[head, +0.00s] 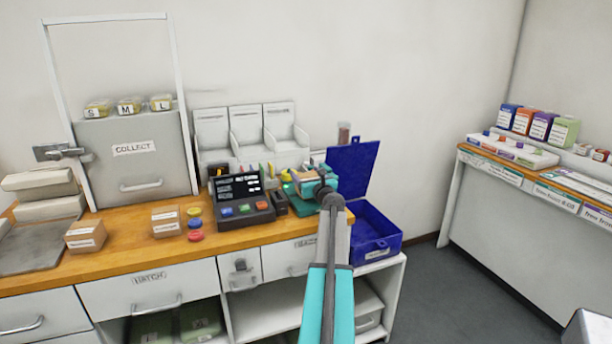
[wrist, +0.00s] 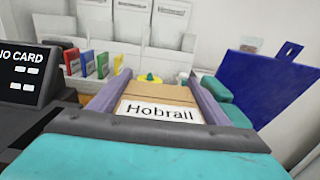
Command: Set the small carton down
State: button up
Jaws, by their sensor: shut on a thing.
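My gripper (head: 312,183) is over the right end of the wooden counter, beside the open blue box. It is shut on a small brown carton (wrist: 157,93) with a white label reading "Hobrail". In the wrist view the carton sits between the two grey fingers, label towards the camera. In the head view my gripper and arm largely cover it, and I cannot tell whether its underside touches anything.
The open blue box (head: 376,238) stands right of my gripper, lid raised. A dark button console (head: 243,213) is to the left. Small cartons (head: 166,221) and coloured discs (head: 195,224) lie farther left on the wooden counter (head: 130,256). White upright holders (head: 247,130) stand behind.

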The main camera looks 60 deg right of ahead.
jog(key=o, duration=1.2)
jog(key=shift+f, duration=0.1)
jog(key=shift+s, duration=0.1)
jog(key=b+v, duration=0.1)
jog(key=v, duration=0.9)
jog(key=shift+s+a, duration=0.1)
jog(key=shift+a, duration=0.15)
jog(key=shift+s+a, duration=0.4)
jog(key=shift+s, duration=0.2)
